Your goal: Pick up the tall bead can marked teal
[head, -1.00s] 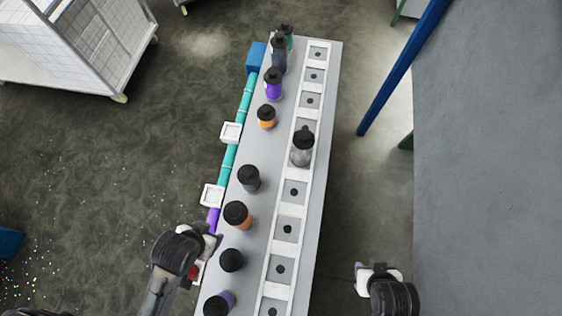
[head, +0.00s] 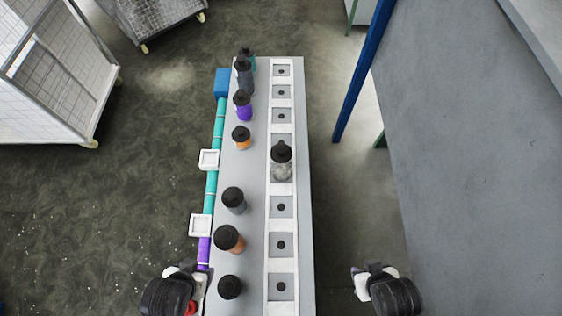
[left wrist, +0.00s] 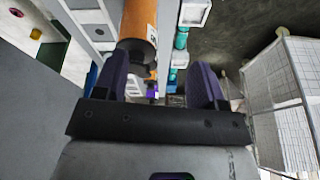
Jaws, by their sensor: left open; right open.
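The can with teal (head: 250,62) stands at the far end of the bench. It is largely hidden behind a dark grey can (head: 244,78) with a black cap, and I cannot read any marking on it. My left gripper (head: 186,271) is at the near left edge of the bench, far from the teal can. In the left wrist view its fingers (left wrist: 158,82) are apart, with an orange can (left wrist: 138,22) beyond them and nothing visibly held. My right gripper (head: 364,272) is open and empty over the floor right of the bench.
Purple (head: 243,108), orange (head: 241,139) and several black-capped cans line the bench's left side. A grey can (head: 281,163) stands on the white slotted strip (head: 281,227). A teal pipe with white boxes (head: 209,159) runs along the left edge. A blue post (head: 364,70) stands right.

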